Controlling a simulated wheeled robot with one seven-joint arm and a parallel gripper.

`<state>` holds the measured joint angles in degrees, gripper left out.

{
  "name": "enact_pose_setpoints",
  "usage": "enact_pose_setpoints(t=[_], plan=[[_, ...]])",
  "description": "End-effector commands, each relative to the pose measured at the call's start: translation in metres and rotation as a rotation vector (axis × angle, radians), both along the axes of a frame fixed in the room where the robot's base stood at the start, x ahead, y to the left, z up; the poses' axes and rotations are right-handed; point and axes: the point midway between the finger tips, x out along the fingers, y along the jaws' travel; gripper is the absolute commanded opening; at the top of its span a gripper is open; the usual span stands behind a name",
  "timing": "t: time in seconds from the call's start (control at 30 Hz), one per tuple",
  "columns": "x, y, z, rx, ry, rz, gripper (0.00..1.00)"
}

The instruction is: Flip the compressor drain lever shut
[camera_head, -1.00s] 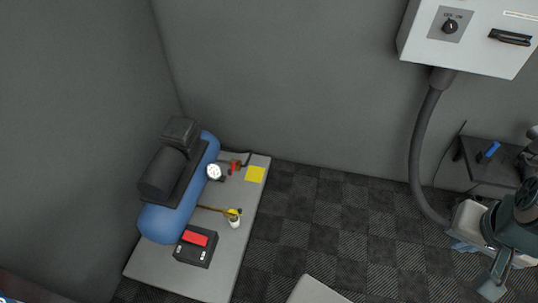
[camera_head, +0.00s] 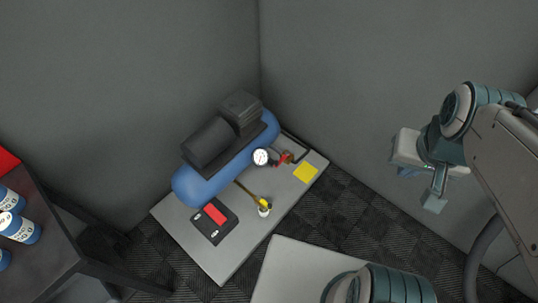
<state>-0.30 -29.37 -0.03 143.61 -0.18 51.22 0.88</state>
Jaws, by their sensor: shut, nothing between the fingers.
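The compressor (camera_head: 226,150) has a blue tank with a black motor on top and stands on a grey slab (camera_head: 222,262) in the corner. A round white gauge (camera_head: 261,157) sits at the tank's right end, with a small red-handled valve (camera_head: 286,157) beside it. A brass pipe runs from the tank's lower side to a yellow lever (camera_head: 264,202) above a small white cup (camera_head: 264,211). I cannot tell the lever's exact angle. My gripper (camera_head: 434,201) is shut and empty, in the air well to the right of the compressor, touching nothing.
A black box with a red switch (camera_head: 215,213) sits on the slab in front of the tank. A dark table (camera_head: 50,255) with blue-and-white cans (camera_head: 18,228) stands at left. Dark checkered floor (camera_head: 350,215) lies right of the slab.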

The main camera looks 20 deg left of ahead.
Motion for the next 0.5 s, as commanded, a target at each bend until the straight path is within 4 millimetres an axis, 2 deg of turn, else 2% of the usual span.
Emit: enact_pose_setpoints(t=[0.37,0.5], plan=[[-0.0001,-0.0001,-0.0001,0.0,0.0,-0.001,0.0],[0.0074,0.0034,-0.0091,0.014,0.011,-0.006,0.0]])
